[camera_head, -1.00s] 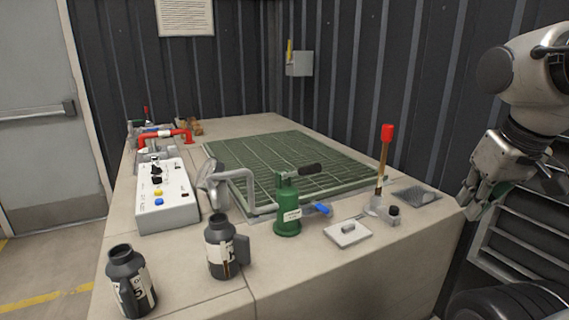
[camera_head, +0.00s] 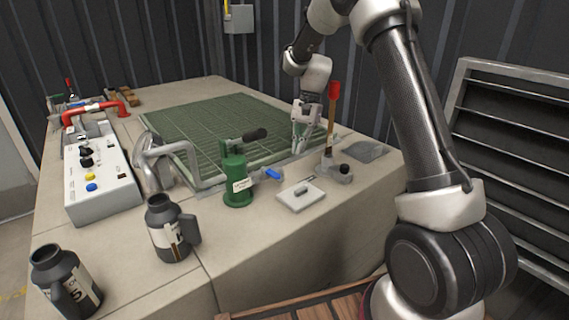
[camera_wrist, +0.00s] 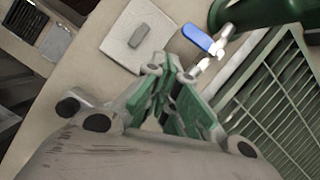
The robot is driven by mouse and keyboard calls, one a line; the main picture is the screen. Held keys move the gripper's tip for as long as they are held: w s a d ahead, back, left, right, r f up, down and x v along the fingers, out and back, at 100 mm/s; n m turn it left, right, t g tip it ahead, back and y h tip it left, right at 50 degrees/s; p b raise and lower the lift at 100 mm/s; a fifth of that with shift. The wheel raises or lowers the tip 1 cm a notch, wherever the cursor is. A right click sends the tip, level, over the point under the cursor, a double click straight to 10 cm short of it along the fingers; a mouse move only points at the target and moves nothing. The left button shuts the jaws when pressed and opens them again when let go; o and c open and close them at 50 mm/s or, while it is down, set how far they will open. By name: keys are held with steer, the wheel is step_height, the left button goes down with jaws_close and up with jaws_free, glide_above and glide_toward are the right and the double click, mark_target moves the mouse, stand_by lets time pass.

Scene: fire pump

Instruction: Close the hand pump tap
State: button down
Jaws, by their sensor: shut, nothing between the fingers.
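The green hand pump (camera_head: 237,180) stands upright on the bench with a dark handle on top. Its tap has a blue lever (camera_head: 272,174) on the right side of the pump. In the wrist view the blue lever (camera_wrist: 197,38) lies just beyond the fingertips, on a metal fitting beside the green pump base (camera_wrist: 250,12). My gripper (camera_head: 297,152) is over the bench, behind and to the right of the tap. In the wrist view my gripper (camera_wrist: 173,72) points towards the tap, apart from the lever, shut and empty.
A red-topped lever (camera_head: 332,110) stands close to the right of my gripper. A white plate (camera_head: 301,195) lies in front of the tap. A green grating (camera_head: 205,125) is behind the pump. Dark bottles (camera_head: 170,228) and a control box (camera_head: 100,185) are at left.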

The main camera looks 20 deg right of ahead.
mark_target(270, 172)
steer(key=a+f+m, duration=0.1)
steer(key=f, duration=0.1)
steer(key=a+f+m, duration=0.1)
steer(key=a+f, duration=0.1)
steer(key=a+f+m, duration=0.1)
steer(key=f, duration=0.1)
steer(key=shift+a+f+y, duration=0.25)
steer(key=shift+f+y, duration=0.05)
stand_by(0.5)
steer(key=shift+s+a+m, duration=0.4)
steer(key=shift+a+m, duration=0.05)
steer(key=shift+m, duration=0.15)
steer(key=shift+s+a+m+t, duration=0.15)
steer(key=shift+s+m+t, duration=0.15)
steer(key=shift+m+t, duration=0.15)
